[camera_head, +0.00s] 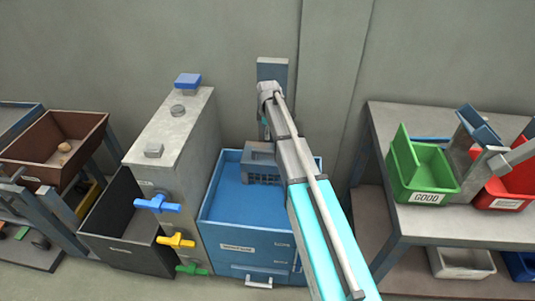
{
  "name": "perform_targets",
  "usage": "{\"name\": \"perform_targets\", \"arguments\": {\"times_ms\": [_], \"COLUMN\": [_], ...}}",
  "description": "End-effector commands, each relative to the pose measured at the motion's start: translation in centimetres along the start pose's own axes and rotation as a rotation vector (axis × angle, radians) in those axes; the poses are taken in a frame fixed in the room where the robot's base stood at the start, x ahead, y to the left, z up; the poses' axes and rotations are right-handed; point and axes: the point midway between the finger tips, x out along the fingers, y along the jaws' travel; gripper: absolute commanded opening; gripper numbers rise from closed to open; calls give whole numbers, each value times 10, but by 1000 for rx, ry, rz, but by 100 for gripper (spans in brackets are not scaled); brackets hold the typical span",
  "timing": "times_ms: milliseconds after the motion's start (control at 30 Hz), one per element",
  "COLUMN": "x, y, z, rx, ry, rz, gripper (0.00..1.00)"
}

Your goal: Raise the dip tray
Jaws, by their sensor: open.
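A blue open-topped tank (225,205) stands on the floor in the middle, with white labels and a handle on its front. A grey slotted tray (262,165) shows at the tank's back right, partly covered by my arm. Whether it is sunk in the tank or above it is hard to tell. My arm crosses the view from the bottom, and my gripper (266,98) is at its far end, above the tank's back edge. It is open; its fingers are small and mostly hidden. I see no clear contact with the tray.
A grey cabinet (170,135) with blue, yellow and green valve handles stands left of the tank, beside a dark open bin (112,215). A brown bin (35,145) is further left. A bench (385,125) at right carries green (425,178) and red (500,198) bins. The wall is close behind.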

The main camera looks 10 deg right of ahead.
Motion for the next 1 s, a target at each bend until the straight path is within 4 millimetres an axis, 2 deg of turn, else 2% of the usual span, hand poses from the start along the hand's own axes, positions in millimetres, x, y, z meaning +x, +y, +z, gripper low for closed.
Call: {"name": "perform_targets", "arguments": {"times_ms": [33,1000], "x": [8,81], "y": [0,1], "z": [0,2], "rx": [0,2], "ry": [0,0], "rz": [0,0], "gripper": [60,60]}}
